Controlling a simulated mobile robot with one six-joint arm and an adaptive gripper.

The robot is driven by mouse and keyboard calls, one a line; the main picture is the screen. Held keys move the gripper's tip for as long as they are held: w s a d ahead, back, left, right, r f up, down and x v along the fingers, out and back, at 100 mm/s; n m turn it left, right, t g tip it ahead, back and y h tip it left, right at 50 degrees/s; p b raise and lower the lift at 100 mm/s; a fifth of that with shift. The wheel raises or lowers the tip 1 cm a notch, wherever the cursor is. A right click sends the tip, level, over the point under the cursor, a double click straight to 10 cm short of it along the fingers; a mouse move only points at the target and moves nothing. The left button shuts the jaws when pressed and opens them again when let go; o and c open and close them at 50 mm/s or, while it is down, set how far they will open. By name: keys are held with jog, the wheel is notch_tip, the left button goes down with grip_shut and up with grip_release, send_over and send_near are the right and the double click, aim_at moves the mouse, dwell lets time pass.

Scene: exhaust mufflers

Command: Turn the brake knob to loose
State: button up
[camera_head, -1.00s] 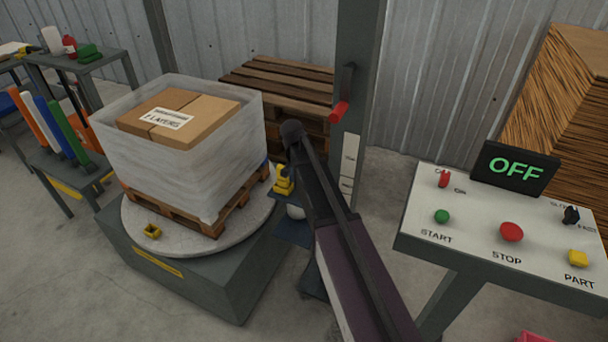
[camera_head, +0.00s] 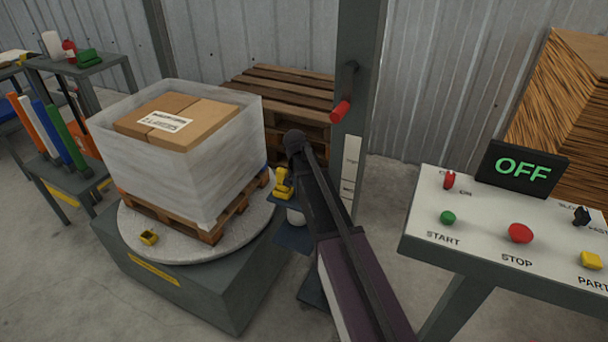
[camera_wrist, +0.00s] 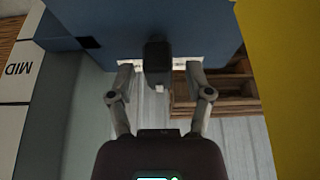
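In the wrist view a dark knob (camera_wrist: 158,62) stands out from the underside or face of a blue housing (camera_wrist: 110,25); I take it to be the brake knob, though no label for it is readable. My gripper (camera_wrist: 160,76) is open, with one finger on each side of the knob and a visible gap to it on both sides. In the head view my arm covers the gripper and the knob. A yellow part (camera_head: 283,184) and a blue plate (camera_head: 293,236) show just left of my arm, beside the mast.
A mast (camera_head: 355,110) with a red-handled lever (camera_head: 340,110) stands behind my arm. A wrapped load (camera_head: 180,160) sits on a turntable (camera_head: 140,235) at left. A control panel (camera_head: 480,225) with an OFF display (camera_head: 522,168) stands at right. A yellow surface (camera_wrist: 285,70) is close at right in the wrist view.

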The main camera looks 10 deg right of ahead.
grip_shut()
jog(key=shift+a, duration=0.1)
jog(key=shift+n, duration=0.4)
jog(key=n+y, duration=0.1)
jog(key=n, duration=0.2)
jog(key=shift+t+y, duration=0.3)
jog(key=n+y, duration=0.2)
jog(key=n, duration=0.3)
dwell(0.3)
jog(key=shift+o, duration=0.2)
grip_release()
